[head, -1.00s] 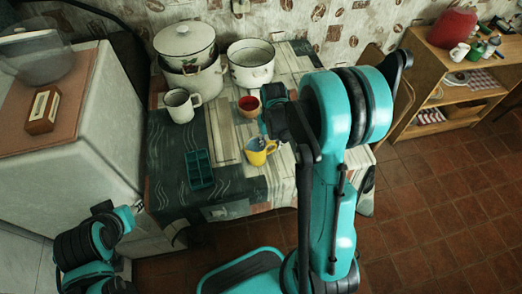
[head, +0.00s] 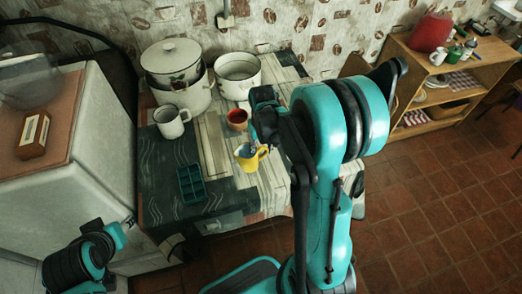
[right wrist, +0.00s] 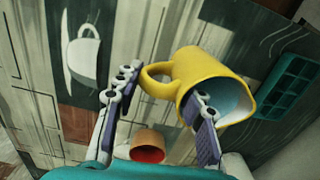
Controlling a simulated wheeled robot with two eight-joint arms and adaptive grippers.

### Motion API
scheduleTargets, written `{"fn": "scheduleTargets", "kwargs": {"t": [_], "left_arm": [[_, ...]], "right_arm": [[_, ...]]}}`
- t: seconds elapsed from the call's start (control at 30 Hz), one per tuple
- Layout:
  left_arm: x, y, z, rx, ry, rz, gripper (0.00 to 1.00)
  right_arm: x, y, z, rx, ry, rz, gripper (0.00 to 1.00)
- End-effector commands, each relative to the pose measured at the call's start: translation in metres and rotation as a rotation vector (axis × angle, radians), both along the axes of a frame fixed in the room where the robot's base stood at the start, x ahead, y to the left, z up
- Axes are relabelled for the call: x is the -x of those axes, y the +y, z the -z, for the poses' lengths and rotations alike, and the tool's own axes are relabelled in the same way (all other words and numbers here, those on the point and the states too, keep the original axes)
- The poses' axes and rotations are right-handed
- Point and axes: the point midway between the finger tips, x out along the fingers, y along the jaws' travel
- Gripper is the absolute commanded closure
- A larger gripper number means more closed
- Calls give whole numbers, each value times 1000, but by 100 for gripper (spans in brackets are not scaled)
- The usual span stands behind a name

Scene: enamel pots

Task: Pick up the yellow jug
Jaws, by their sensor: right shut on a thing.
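The yellow jug (head: 249,159) is above the patterned table in the head view, close to its front right part. My right gripper (right wrist: 164,86) is shut on the jug. In the right wrist view the jug (right wrist: 208,72) has its handle towards the left finger, while the other finger lies at its open mouth. The exact contact is partly hidden. The jug appears slightly raised from the table. Parts of my left arm show at the lower left of the head view, but its gripper is not seen.
A red-brown cup (head: 236,118) stands behind the jug. A white mug (head: 171,124), a teal compartment tray (head: 191,184), a lidded pot (head: 171,62) and an open pot (head: 239,72) are also on the table. A wooden shelf (head: 440,70) stands at the right.

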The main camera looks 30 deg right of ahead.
Motion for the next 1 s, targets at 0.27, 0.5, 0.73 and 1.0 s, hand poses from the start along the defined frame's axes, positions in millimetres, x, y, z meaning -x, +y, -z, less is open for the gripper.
{"fn": "scheduleTargets", "kwargs": {"t": [0.27, 0.5, 0.73, 1.0], "left_arm": [[0, 0, -9, 0, 0, 0, 60], [0, 0, -18, 0, 0, 0, 60], [0, 0, -25, 0, 0, 0, 60], [0, 0, -32, 0, 0, 0, 60]], "right_arm": [[20, -13, -15, 0, 0, 3, 100], [40, -26, -29, 0, 0, 3, 100], [58, -38, -42, 0, 0, 2, 100], [75, -49, -54, 0, 0, 3, 100]]}}
